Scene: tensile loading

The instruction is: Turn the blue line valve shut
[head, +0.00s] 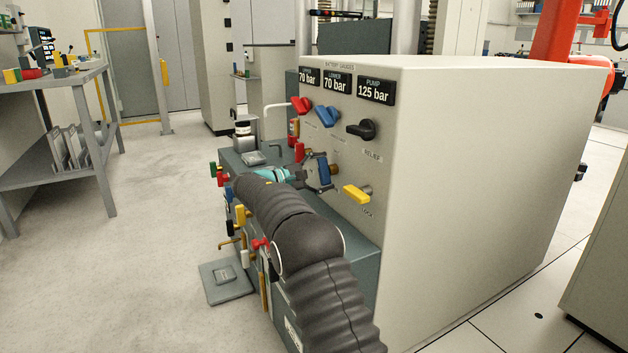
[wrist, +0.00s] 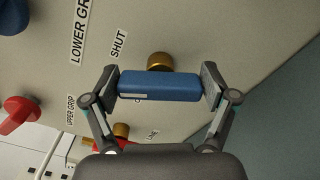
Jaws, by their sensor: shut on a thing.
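The blue line valve handle (wrist: 175,84) is a blue bar in front of a brass stem (wrist: 159,61), and it lies level across the wrist view. My gripper (wrist: 164,92) is shut on it, with one finger pad against each end. In the head view the blue handle (head: 323,173) shows on the front of the pale cabinet, partly hidden by my fingers. The word SHUT (wrist: 118,43) is printed on the panel above and left of the handle. Another label below the handle is mostly covered.
On the cabinet, a red knob (head: 301,105), a blue knob (head: 327,115) and a black knob (head: 362,130) sit above the valve. A yellow lever (head: 357,194) is close at right, a red handle (head: 299,152) at left. Gauges (head: 337,83) read 70, 70 and 125 bar.

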